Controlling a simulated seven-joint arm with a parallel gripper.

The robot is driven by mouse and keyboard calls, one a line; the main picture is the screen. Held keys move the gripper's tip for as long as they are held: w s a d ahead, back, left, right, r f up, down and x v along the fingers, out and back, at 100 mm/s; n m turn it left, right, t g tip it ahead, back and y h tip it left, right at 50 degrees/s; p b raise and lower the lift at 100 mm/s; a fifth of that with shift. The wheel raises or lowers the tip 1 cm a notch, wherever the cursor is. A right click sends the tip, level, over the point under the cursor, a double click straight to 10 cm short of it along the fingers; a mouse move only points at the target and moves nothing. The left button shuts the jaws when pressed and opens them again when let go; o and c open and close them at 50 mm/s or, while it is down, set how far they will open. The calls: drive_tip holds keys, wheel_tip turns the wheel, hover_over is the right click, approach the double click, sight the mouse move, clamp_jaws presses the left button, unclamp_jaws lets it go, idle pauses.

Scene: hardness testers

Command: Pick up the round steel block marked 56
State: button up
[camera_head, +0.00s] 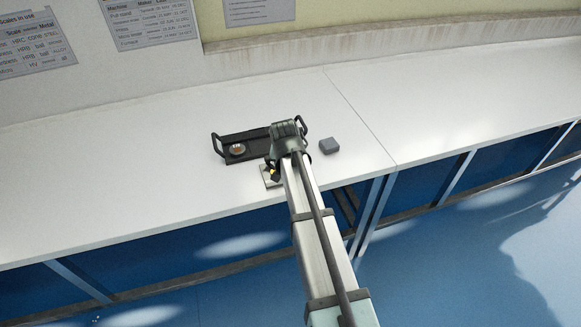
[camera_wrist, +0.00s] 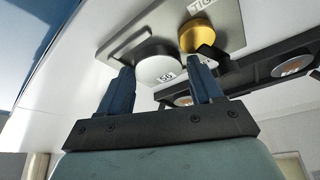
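The round steel block (camera_wrist: 153,63) shows in the wrist view, with a white label that looks like 56, though the second digit is hard to read. It sits on a grey plate (camera_wrist: 118,44) beside a gold round block (camera_wrist: 196,36). My gripper (camera_wrist: 162,72) is open and empty, its two blue fingers apart on either side of the steel block in the picture. I cannot tell whether the fingertips reach around it. In the head view my arm hides the steel block; part of the plate (camera_head: 266,180) shows under the wrist.
A black tray (camera_head: 253,137) with raised handles lies just behind the plate and holds a round block (camera_head: 238,149). The wrist view shows round pieces in the tray (camera_wrist: 262,72). A small grey block (camera_head: 329,146) stands to the right.

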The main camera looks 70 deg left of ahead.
drive_tip(key=shift+o, duration=0.2)
drive_tip(key=shift+w+d+f, duration=0.2)
drive_tip(key=shift+d+f, duration=0.05)
drive_tip(key=shift+d, duration=0.15)
drive_tip(key=shift+d+r, duration=0.1)
drive_tip(key=shift+r, duration=0.1)
drive_tip(key=a+v, duration=0.1)
drive_tip(key=v, duration=1.2)
drive_tip(key=shift+r, duration=0.45)
